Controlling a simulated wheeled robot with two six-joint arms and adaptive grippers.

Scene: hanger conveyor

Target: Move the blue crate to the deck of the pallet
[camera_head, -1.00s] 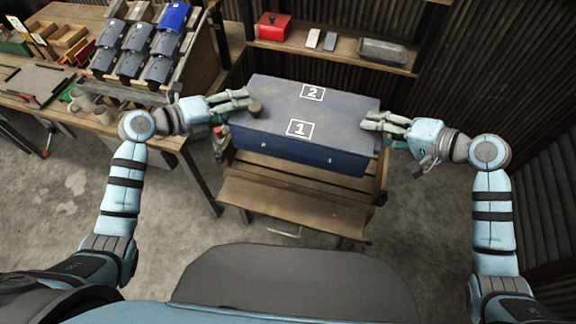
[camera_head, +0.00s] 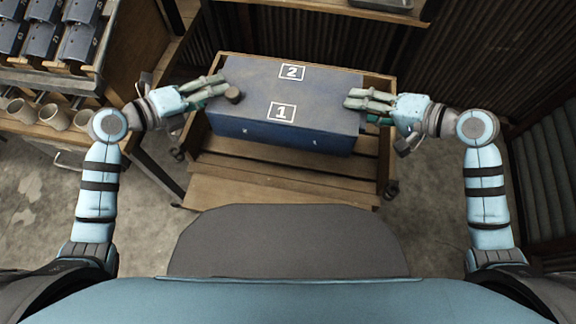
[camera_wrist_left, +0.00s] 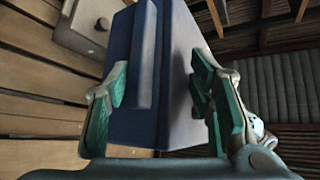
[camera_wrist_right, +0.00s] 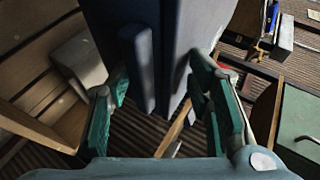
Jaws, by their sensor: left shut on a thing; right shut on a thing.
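The blue crate (camera_head: 285,131) is level, with the numbers 1 and 2 on its grey-blue top. It is over the wooden pallet (camera_head: 300,165), whose planks show in front of it and at both sides. My left gripper (camera_head: 224,84) is shut on the crate's left end, near a dark round knob. My right gripper (camera_head: 348,98) is shut on its right end. In the left wrist view the crate wall (camera_wrist_left: 178,70) stands between the fingers; the right wrist view shows the crate (camera_wrist_right: 180,40) likewise. The crate's underside is hidden, so I cannot tell whether it touches the planks.
A wooden bench with grey bins (camera_head: 40,40) and several cups (camera_head: 55,115) stands at the left. A shelf (camera_head: 310,5) is at the back, before corrugated walls (camera_head: 450,50). In the left wrist view, a grey box (camera_wrist_left: 85,30) is beside wooden planks.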

